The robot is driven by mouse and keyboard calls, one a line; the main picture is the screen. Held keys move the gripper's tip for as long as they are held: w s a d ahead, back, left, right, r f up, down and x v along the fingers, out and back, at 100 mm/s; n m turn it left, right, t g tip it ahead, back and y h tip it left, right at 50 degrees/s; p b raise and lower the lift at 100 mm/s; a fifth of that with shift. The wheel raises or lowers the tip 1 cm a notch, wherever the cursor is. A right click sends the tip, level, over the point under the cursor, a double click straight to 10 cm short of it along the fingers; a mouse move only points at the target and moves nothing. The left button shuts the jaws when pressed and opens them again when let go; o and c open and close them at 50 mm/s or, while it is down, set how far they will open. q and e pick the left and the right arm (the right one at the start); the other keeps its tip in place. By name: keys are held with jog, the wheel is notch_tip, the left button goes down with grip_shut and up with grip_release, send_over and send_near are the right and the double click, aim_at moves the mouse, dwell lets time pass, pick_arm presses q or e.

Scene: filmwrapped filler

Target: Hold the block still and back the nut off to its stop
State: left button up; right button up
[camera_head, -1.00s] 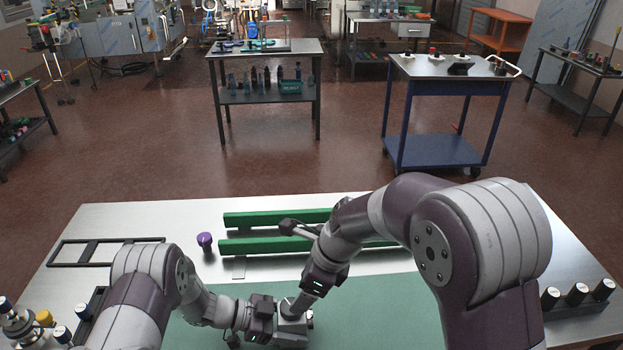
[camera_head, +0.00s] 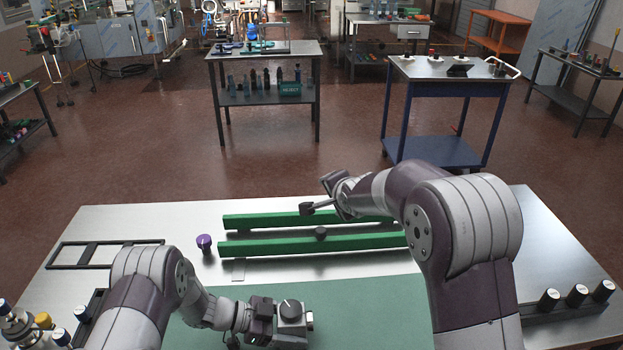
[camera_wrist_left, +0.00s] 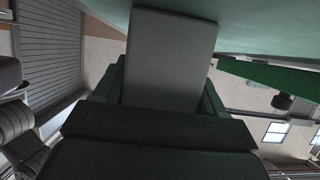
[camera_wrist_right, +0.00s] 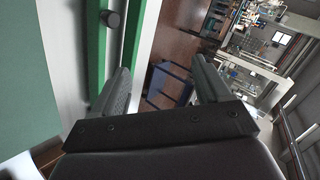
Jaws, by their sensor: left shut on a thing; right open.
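A grey block (camera_head: 293,334) stands at the front of the green mat, with a round dark-topped nut (camera_head: 291,309) on its upper face. My left gripper (camera_head: 272,322) is shut on the block from the left. In the left wrist view the block (camera_wrist_left: 170,60) fills the space between the fingers; the nut is hidden there. My right gripper (camera_head: 318,195) is apart from the block, up over the far green rail. In the right wrist view its fingers (camera_wrist_right: 160,88) are spread with nothing between them. How far the nut is turned cannot be told.
Two green rails (camera_head: 280,245) lie across the table behind the mat (camera_head: 380,305). A dark round knob (camera_head: 321,233) shows at the near rail. A purple-topped knob (camera_head: 204,242) stands left of them. Dark cylinders (camera_head: 576,294) stand at right. The mat right of the block is clear.

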jog(key=w+a+r+n+t+y, duration=0.3)
jog(key=w+a+n+y, duration=0.1)
jog(key=n, duration=0.4)
jog(key=shift+w+a+r+y, duration=0.3)
jog(key=shift+w+a, duration=0.15)
jog(key=shift+w, duration=0.2)
